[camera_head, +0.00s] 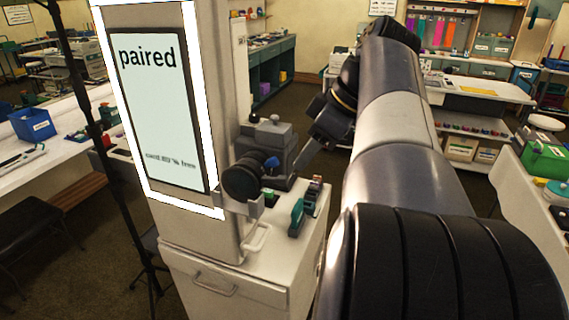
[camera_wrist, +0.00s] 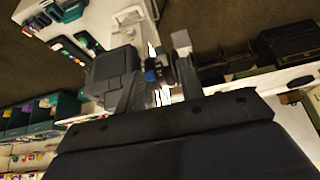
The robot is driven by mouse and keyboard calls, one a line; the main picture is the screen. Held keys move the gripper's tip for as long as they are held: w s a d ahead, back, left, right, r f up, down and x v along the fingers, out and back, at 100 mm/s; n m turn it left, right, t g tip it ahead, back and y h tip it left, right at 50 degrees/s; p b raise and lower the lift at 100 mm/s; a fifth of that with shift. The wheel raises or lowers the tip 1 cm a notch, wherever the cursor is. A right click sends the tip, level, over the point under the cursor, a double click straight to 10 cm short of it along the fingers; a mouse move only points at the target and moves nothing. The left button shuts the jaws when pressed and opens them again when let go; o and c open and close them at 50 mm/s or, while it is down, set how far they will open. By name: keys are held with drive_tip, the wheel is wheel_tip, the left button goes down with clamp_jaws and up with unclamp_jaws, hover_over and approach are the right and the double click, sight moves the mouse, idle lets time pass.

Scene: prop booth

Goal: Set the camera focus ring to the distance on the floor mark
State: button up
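The dark camera (camera_head: 268,143) sits above a white cabinet top beside a tall white post, its round black lens (camera_head: 243,179) facing left. A small blue part (camera_head: 271,164) shows near the lens. My gripper (camera_head: 278,183) reaches in from the right, close beside the lens. In the wrist view my gripper (camera_wrist: 160,68) has its two grey fingers spread apart, with the blue part (camera_wrist: 150,76) and dark lens parts between them. The camera body (camera_wrist: 111,69) is beside the left finger. Contact with the focus ring cannot be told. Ring markings and the floor mark are not visible.
A lit screen (camera_head: 157,112) on the post reads "paired", with a blurred smaller line below. Small green and dark items (camera_head: 303,211) lie on the cabinet top (camera_head: 268,271). A black stand pole (camera_head: 93,130) rises at left. Tables with bins stand on both sides.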

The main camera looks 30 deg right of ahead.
sight(283, 177)
drive_tip(key=v, duration=0.4)
drive_tip(key=shift+f, duration=0.1)
drive_tip(key=x, duration=0.6)
drive_tip(key=p+x, duration=0.1)
drive_tip(key=x, duration=0.3)
drive_tip(key=shift+w+a, duration=0.3)
drive_tip(key=shift+w, duration=0.05)
